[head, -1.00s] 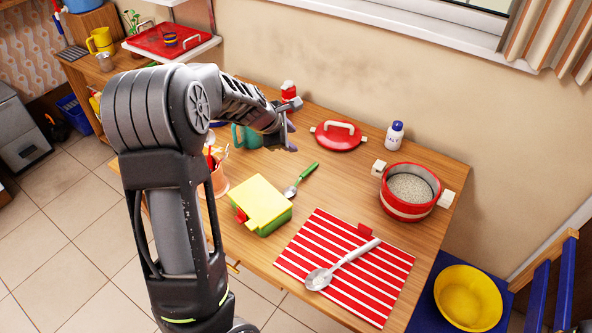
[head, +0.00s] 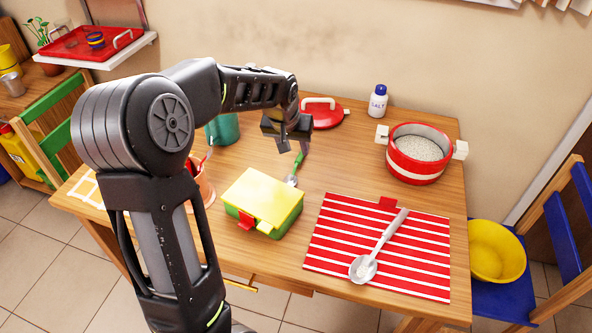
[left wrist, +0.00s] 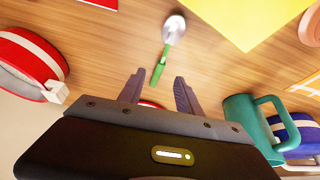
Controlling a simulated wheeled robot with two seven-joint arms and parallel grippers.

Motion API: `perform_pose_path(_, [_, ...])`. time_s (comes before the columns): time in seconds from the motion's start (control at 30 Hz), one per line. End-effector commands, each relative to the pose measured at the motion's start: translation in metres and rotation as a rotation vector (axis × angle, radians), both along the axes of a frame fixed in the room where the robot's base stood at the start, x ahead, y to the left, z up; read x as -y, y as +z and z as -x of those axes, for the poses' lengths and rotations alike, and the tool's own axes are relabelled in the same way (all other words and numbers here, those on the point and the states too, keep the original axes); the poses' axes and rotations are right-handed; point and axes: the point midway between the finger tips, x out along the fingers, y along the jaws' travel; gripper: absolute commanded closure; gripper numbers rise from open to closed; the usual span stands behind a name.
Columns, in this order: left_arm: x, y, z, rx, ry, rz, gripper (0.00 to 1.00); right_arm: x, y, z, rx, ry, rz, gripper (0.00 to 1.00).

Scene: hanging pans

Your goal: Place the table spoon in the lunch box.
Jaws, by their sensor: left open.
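The small spoon with a green handle (head: 299,162) lies on the table behind the lunch box; its metal bowl (left wrist: 174,27) shows in the left wrist view. The lunch box (head: 262,203) is green with a yellow lid and a red clasp; its lid looks closed. My left gripper (head: 294,145) is open and empty, pointing down above the end of the green handle. In the left wrist view the handle end lies ahead, between the two finger lines. A larger silver spoon (head: 376,248) lies on the red striped mat. My right gripper is not in view.
A red pot (head: 417,168) stands at the right, with a salt bottle (head: 378,101) and a red lid (head: 326,118) at the back. A teal mug (head: 224,129) and an orange utensil holder (head: 203,190) stand at the left, near my arm.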

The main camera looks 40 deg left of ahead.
Motion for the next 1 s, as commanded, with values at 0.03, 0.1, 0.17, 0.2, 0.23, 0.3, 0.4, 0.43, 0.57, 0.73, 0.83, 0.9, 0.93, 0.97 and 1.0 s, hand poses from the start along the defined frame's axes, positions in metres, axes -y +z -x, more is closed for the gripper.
perform_pose_path(0.03, [-0.001,-0.001,0.002,-0.013,-0.033,-0.019,0.59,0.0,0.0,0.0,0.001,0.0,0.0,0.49])
perform_pose_path(0.1, [-0.001,-0.001,0.003,-0.022,-0.064,-0.033,0.59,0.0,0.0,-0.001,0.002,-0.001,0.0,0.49])
perform_pose_path(0.17, [-0.001,-0.002,0.004,-0.026,-0.077,-0.038,0.59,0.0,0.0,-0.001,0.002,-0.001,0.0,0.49])
perform_pose_path(0.2, [-0.001,-0.002,0.003,-0.026,-0.083,-0.039,0.59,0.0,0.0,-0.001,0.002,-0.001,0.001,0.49])
perform_pose_path(0.23, [-0.001,-0.002,0.003,-0.026,-0.084,-0.039,0.59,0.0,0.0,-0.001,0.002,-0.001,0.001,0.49])
perform_pose_path(0.3, [-0.001,-0.002,0.003,-0.026,-0.083,-0.039,0.59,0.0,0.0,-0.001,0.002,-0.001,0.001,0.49])
perform_pose_path(0.4, [-0.001,-0.002,0.003,-0.026,-0.082,-0.038,0.59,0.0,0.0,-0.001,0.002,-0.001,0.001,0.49])
perform_pose_path(0.43, [-0.001,-0.002,0.003,-0.025,-0.081,-0.037,0.59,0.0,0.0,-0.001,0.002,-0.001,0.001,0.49])
perform_pose_path(0.57, [-0.002,-0.009,0.001,-0.026,-0.08,-0.036,0.59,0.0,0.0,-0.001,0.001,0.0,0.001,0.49])
perform_pose_path(0.73, [-0.004,-0.024,-0.005,-0.026,-0.079,-0.036,0.59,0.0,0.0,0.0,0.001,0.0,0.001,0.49])
perform_pose_path(0.83, [-0.005,-0.026,-0.006,-0.025,-0.079,-0.036,0.59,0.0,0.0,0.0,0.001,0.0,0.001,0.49])
perform_pose_path(0.9, [-0.004,-0.026,-0.006,-0.024,-0.079,-0.037,0.59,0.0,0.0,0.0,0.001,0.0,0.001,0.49])
perform_pose_path(0.93, [-0.004,-0.026,-0.006,-0.024,-0.078,-0.036,0.59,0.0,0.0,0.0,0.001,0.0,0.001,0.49])
perform_pose_path(0.97, [-0.004,-0.026,-0.006,-0.024,-0.078,-0.036,0.59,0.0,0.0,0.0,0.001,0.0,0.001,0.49])
perform_pose_path(1.0, [-0.004,-0.026,-0.006,-0.024,-0.078,-0.036,0.59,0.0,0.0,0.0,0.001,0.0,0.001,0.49])
